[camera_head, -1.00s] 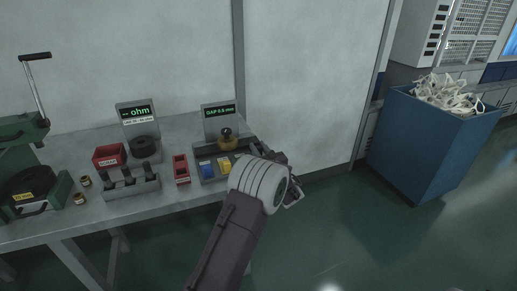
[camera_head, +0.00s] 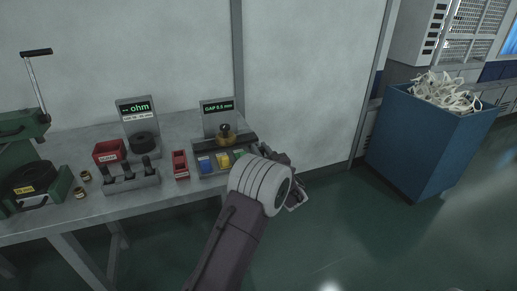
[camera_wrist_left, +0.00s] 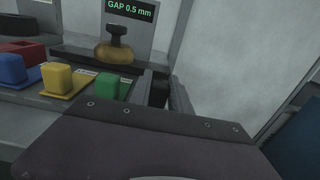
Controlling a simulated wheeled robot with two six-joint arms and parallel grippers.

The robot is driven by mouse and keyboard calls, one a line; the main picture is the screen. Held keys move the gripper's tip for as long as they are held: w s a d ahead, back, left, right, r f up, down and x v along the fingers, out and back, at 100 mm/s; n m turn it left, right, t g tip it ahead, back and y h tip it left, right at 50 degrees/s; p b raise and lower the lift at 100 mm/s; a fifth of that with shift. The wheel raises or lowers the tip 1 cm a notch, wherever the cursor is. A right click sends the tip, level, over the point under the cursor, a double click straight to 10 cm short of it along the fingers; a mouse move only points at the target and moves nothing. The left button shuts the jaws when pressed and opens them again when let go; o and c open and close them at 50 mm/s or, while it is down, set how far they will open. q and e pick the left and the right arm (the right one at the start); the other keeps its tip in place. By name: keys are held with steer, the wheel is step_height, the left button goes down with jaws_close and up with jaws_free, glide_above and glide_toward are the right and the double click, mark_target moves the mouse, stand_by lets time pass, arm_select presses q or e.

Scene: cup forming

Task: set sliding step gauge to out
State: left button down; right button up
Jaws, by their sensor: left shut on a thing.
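The gap station on the bench has a display (camera_head: 217,106) reading GAP 0.5 mm, also in the left wrist view (camera_wrist_left: 130,9). A brass piece with a dark knob (camera_head: 225,134) stands below it. In front is a row of blue (camera_head: 204,161), yellow (camera_head: 222,159) and green (camera_head: 238,154) blocks, which I take as the sliding step gauge; the green block (camera_wrist_left: 107,87) is nearest my gripper in the wrist view. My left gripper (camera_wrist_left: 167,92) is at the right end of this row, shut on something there. Its fingertips and the grip are mostly hidden. My right gripper is out of view.
A red slotted block (camera_head: 180,165), a grey holder with dark posts (camera_head: 131,180), a red bin (camera_head: 108,151), an ohm display (camera_head: 137,110) and a lever press (camera_head: 25,130) stand to the left. A blue scrap bin (camera_head: 425,148) stands right, with clear floor before it.

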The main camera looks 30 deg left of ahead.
arm_select(q)
steer(key=shift+s+d, duration=0.45)
steer(key=shift+d, duration=0.1)
steer(key=shift+f, duration=0.1)
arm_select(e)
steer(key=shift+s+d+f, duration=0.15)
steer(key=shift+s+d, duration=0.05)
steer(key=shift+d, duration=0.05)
arm_select(q)
steer(key=c, duration=1.2)
jaws_free()
steer(key=p+v, duration=0.1)
steer(key=v, duration=0.8)
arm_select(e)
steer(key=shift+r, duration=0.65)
arm_select(q)
steer(key=shift+a, duration=0.15)
